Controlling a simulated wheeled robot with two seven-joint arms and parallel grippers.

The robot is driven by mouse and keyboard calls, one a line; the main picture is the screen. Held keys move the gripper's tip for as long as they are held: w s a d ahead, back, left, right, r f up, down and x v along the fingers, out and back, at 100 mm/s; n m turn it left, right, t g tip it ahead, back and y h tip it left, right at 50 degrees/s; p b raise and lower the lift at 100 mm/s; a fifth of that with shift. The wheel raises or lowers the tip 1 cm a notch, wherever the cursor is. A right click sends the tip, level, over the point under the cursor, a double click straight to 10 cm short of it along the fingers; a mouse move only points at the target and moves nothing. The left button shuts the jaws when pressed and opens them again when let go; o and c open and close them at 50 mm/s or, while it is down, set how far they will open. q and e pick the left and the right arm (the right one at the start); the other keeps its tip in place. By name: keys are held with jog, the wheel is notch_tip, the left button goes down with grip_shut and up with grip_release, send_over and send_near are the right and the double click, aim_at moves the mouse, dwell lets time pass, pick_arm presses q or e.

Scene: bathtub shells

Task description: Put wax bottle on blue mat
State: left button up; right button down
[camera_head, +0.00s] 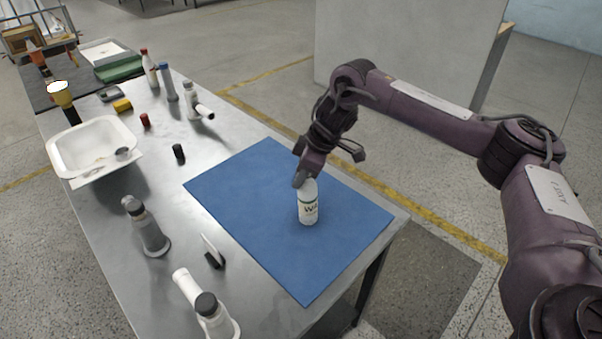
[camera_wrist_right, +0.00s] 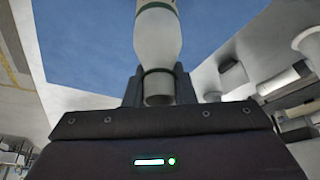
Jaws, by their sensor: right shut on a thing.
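The wax bottle (camera_head: 308,207) is white with dark lettering and stands upright at the blue mat (camera_head: 250,187), over its middle. I cannot tell for sure whether its base touches the mat. My right gripper (camera_head: 304,181) is shut on the top of the bottle from above. In the right wrist view the bottle (camera_wrist_right: 158,40) sits between the fingers (camera_wrist_right: 158,88), with the blue mat (camera_wrist_right: 85,40) behind it. My left gripper is not in view.
A white basin (camera_head: 62,150) stands on the table's left side. More bottles (camera_head: 168,85) stand at the back. The rest of the mat is clear.

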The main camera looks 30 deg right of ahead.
jog(key=c, duration=1.2)
grip_release()
jog(key=v, duration=0.6)
jog(key=shift+d+r, duration=0.15)
jog(key=shift+r, duration=0.2)
jog(key=p+v, duration=0.1)
jog(key=v, duration=0.4)
jog(key=shift+r+p, duration=0.15)
jog(key=shift+p, duration=0.25)
jog(key=shift+s+d, duration=0.1)
